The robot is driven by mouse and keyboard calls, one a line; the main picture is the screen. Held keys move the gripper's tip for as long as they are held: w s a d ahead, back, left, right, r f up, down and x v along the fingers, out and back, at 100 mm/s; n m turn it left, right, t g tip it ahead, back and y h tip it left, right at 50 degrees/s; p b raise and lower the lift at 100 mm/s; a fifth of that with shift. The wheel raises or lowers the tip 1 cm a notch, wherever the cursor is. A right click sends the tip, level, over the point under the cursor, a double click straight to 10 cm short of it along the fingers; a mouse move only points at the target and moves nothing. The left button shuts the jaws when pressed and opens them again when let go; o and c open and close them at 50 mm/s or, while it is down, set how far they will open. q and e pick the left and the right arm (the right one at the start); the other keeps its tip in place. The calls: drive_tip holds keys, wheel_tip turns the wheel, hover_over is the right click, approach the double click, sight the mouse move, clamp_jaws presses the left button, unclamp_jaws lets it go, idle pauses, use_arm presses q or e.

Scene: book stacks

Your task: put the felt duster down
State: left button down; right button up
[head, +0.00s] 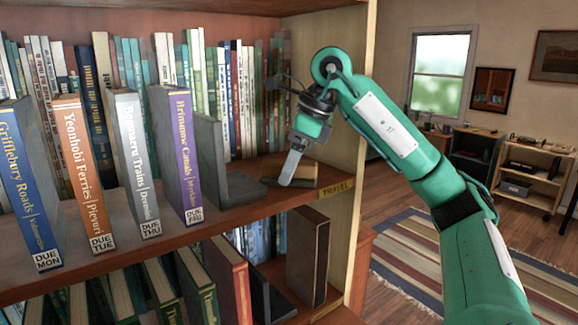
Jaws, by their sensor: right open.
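The felt duster (308,172), a small tan-brown block with a darker lower layer, lies on the upper shelf near its right end, beside the "TRAVEL" label. My right gripper (288,178) reaches down in front of it, with its pale finger covering part of the block. The gripper is open. Whether a finger touches the duster I cannot tell. My left gripper is not in view.
A grey bookend (209,150) stands left of the duster, its flat foot (240,190) reaching toward it. Upright books with due-day tags, such as the purple one (176,150), fill the shelf further left. The upper shelf (225,215) has a narrow bare front edge. A wooden side panel (345,160) closes the right end.

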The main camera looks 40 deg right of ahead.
sight(301, 163)
drive_tip(key=v, duration=0.2)
drive_tip(key=p+v, duration=0.1)
drive_tip(key=v, duration=0.2)
drive_tip(key=shift+s+a, duration=0.2)
drive_tip(key=shift+p+v, duration=0.4)
drive_tip(key=shift+v, duration=0.4)
drive_tip(key=shift+w+d, duration=0.1)
drive_tip(key=shift+d, duration=0.05)
